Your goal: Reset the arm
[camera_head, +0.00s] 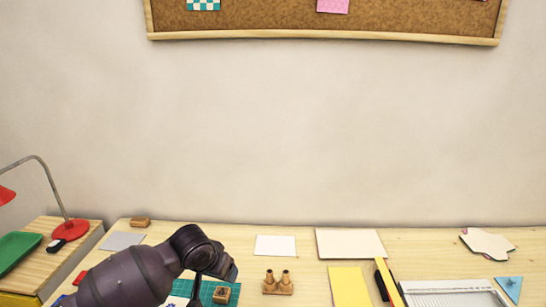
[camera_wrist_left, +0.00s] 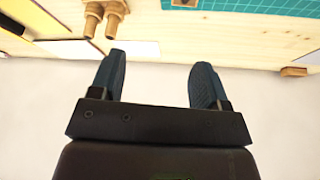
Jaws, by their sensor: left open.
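My left arm comes in from the lower left in the head view. Its gripper (camera_head: 224,270) is above the table, near a green cutting mat (camera_head: 207,295), and partly hidden by the wrist. In the left wrist view my left gripper (camera_wrist_left: 156,82) has its two dark fingers wide apart with nothing between them. A wooden piece with two upright pegs (camera_head: 277,284) stands right of the gripper; it also shows in the left wrist view (camera_wrist_left: 104,17). My right gripper is not in view.
A small wooden block (camera_head: 221,295) is on the mat, and another (camera_head: 140,222) lies at the back left. White card (camera_head: 275,245), yellow sheet (camera_head: 348,286) and paper trimmer (camera_head: 450,293) lie rightward. A red lamp (camera_head: 70,230) stands left. The wall behind is clear below the corkboard (camera_head: 325,36).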

